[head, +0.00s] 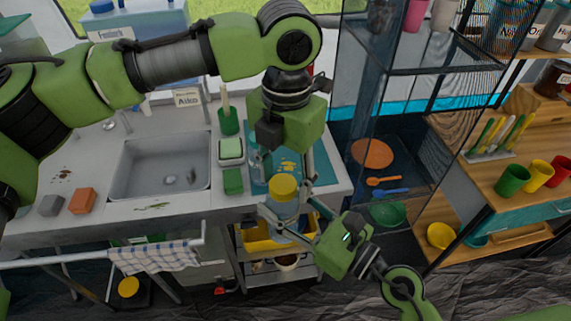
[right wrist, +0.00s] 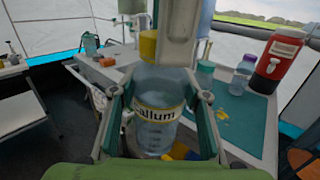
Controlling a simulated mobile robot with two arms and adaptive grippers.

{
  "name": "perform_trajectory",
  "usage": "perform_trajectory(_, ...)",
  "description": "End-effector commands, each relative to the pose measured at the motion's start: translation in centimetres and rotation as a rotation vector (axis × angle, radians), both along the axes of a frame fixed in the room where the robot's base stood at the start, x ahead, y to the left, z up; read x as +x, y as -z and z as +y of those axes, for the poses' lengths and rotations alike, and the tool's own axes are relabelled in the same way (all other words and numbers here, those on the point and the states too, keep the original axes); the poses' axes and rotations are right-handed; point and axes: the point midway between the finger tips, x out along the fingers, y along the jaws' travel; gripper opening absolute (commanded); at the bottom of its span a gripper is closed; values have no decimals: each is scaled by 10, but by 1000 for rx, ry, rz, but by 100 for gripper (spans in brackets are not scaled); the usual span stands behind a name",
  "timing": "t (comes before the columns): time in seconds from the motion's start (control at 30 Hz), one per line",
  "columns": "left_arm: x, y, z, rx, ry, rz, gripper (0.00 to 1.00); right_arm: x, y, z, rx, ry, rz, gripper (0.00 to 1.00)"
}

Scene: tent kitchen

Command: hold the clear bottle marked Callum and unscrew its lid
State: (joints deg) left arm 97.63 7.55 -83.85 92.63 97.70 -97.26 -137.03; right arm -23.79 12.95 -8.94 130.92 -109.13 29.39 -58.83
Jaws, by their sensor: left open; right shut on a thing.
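The clear bottle (head: 283,208) with a yellow lid (head: 284,187) stands upright in front of the counter edge. In the right wrist view its label on the clear bottle (right wrist: 158,115) reads "allum", the first letter being hidden. My right gripper (head: 290,222) is shut on the bottle's body, one finger on each side. My left gripper (head: 285,168) points down from above, open, its fingers spread to either side just above or around the lid. In the right wrist view a pale part of my left gripper hides some of the yellow lid (right wrist: 148,46). I cannot tell if the fingers touch it.
The counter holds a sink (head: 160,165), a green sponge holder (head: 231,150) and a teal mat (head: 262,180). A second bottle (right wrist: 242,75) and a red dispenser (right wrist: 276,62) stand behind in the right wrist view. A glass-sided shelf (head: 400,110) is at right. A yellow bin (head: 258,243) is below.

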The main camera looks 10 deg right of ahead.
Motion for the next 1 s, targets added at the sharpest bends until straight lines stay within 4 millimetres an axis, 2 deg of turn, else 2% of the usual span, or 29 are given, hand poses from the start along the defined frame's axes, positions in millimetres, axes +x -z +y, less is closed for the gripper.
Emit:
perform_trajectory(0.27,0,2,0,-1,0,0,47,0,-1,0,1,0,-1,0)
perform_trajectory(0.4,0,2,0,-2,0,1,13,0,-1,0,1,0,-1,0)
perform_trajectory(0.43,0,2,0,-2,0,1,7,0,-1,0,1,0,-1,0)
perform_trajectory(0.63,-2,2,-2,-4,-4,4,7,0,-1,0,1,0,-1,0)
perform_trajectory(0.73,-3,2,-3,-6,-63,6,7,0,-1,0,1,-1,-1,0)
perform_trajectory(1.0,-2,2,-4,-10,-492,7,7,0,-1,1,1,-2,-1,0)
